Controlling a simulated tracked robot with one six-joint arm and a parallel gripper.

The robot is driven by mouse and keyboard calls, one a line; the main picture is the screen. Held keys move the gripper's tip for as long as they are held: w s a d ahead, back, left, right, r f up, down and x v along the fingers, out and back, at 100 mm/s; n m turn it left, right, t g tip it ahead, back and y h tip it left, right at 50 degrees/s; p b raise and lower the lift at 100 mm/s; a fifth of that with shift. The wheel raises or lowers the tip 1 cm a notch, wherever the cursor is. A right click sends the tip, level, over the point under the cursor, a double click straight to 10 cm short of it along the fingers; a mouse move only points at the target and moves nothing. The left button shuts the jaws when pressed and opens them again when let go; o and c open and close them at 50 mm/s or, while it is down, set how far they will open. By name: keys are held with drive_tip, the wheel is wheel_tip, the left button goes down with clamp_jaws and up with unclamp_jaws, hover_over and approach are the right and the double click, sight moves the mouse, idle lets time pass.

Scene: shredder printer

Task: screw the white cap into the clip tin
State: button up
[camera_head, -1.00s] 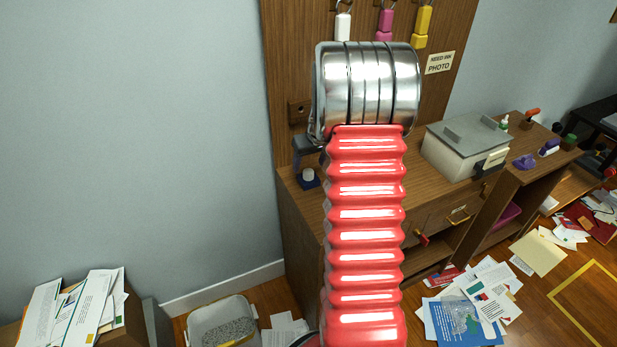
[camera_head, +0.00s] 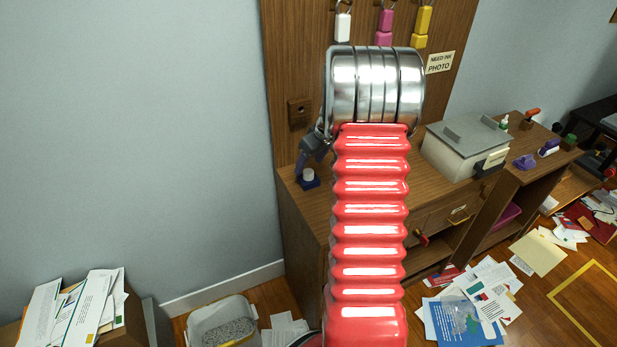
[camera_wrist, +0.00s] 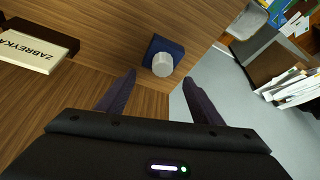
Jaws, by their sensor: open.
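A small dark-blue tin (camera_head: 309,185) stands on the left end of the wooden desk, with a white cap (camera_head: 308,174) at its top. In the wrist view the blue tin (camera_wrist: 171,46) and the round pale cap (camera_wrist: 162,65) show just beyond my fingertips. I cannot tell how deep the cap sits in the tin. My gripper (camera_wrist: 158,77) is open and empty, its two dark fingers apart on either side of the cap's line, not touching it. In the head view my gripper (camera_head: 312,150) is partly hidden behind my arm, just above the tin.
A wooden desk (camera_head: 290,195) ends close to the tin on the left. A grey-lidded box (camera_head: 460,150) stands further right on it. A nameplate (camera_wrist: 30,50) lies at the left in the wrist view. A bin (camera_head: 222,320) and scattered papers (camera_head: 485,295) lie on the floor.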

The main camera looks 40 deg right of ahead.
sight(310, 170)
drive_tip(key=shift+n+y, duration=0.4)
drive_tip(key=shift+n, duration=0.6)
drive_tip(key=shift+f, duration=0.15)
drive_tip(key=shift+f, duration=1.65)
drive_tip(key=shift+c, duration=0.3)
drive_tip(key=shift+d+r, duration=0.1)
drive_tip(key=shift+d, duration=0.1)
drive_tip(key=c, duration=1.3)
drive_tip(key=o, duration=1.2)
drive_tip(key=shift+c, duration=0.8)
drive_tip(key=shift+r, duration=0.1)
